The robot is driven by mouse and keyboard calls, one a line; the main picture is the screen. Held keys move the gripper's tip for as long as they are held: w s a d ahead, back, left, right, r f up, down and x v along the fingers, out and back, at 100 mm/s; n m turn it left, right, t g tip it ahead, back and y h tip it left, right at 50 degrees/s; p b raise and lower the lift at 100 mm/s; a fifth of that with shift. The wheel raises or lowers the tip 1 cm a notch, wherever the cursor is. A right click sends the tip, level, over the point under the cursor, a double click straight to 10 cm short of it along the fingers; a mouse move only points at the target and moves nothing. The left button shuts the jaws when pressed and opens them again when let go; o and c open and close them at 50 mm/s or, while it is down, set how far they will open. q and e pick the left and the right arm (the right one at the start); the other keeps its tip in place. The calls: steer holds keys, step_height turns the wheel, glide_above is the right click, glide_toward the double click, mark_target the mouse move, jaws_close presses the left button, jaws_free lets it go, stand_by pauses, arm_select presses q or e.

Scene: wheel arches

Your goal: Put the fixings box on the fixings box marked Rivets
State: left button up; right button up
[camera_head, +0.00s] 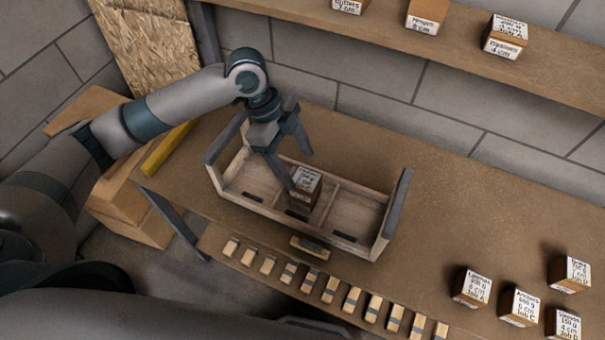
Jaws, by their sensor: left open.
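A small brown fixings box with a white label (307,181) is in the middle compartment of an open wooden tray (349,240). My left gripper (299,168) is open and reaches down over the tray. One finger is close to the box's left side, the other is above and behind it; I cannot tell whether either touches. Similar labelled boxes stand at the right of the table: one (471,287), one to its right (519,306), one farther back (568,273) and one at the front (562,323). I cannot surely read which label says Rivets. My right gripper is not in view.
A shelf (455,47) above the table holds more labelled boxes, such as one at its right (504,37). A row of small wooden blocks (329,290) runs along the front edge. The table (462,205) is clear between tray and right-hand boxes.

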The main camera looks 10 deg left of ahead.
arm_select(q)
steer(key=b+v, duration=0.1)
steer(key=v, duration=0.4)
steer(key=shift+a+r, duration=0.1)
steer(key=shift+r, duration=0.2)
